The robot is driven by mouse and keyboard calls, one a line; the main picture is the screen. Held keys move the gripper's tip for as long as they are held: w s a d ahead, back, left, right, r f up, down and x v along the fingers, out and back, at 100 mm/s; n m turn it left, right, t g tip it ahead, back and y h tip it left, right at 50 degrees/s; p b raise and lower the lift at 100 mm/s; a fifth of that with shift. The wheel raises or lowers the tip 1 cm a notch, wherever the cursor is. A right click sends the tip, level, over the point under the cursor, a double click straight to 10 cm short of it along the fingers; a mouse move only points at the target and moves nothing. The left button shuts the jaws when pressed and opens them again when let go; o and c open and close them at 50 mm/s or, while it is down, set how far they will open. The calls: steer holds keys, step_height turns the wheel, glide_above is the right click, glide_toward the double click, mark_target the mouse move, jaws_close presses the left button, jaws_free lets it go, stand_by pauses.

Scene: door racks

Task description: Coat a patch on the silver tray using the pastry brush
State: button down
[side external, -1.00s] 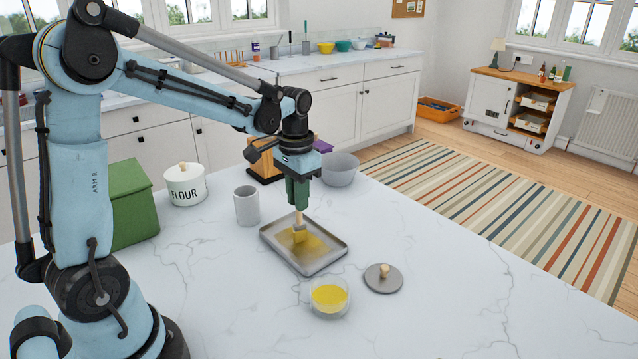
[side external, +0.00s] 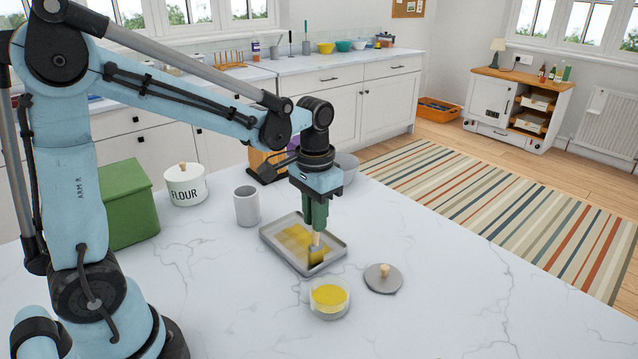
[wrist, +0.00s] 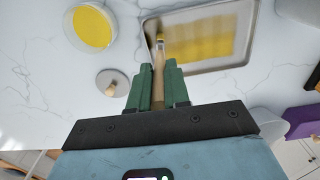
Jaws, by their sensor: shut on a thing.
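The silver tray (side external: 275,256) lies flat on the marble counter, with a yellow coated patch (side external: 291,236) across its middle. My gripper (side external: 314,230) points down over the tray's near right end and is shut on the pastry brush (side external: 317,250). The brush's yellowed bristles are at the tray surface; I cannot tell how firmly they touch. In the wrist view the brush's wooden handle (wrist: 158,75) sits between the green fingers, and the yellow patch (wrist: 205,38) spreads over the tray (wrist: 245,15). A clear bowl of yellow liquid (side external: 329,297) stands in front of the tray.
A round grey lid (side external: 383,279) with a wooden knob lies right of the bowl. A grey mug (side external: 246,206), a flour canister (side external: 186,184) and a green box (side external: 129,205) stand to the left. A grey bowl (side external: 347,166) is behind my gripper. The counter's right side is clear.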

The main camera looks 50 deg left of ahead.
steer(key=shift+a, duration=6.6)
step_height(320, 180, up, 8)
steer(key=shift+s, duration=0.2)
steer(key=shift+a, duration=0.1)
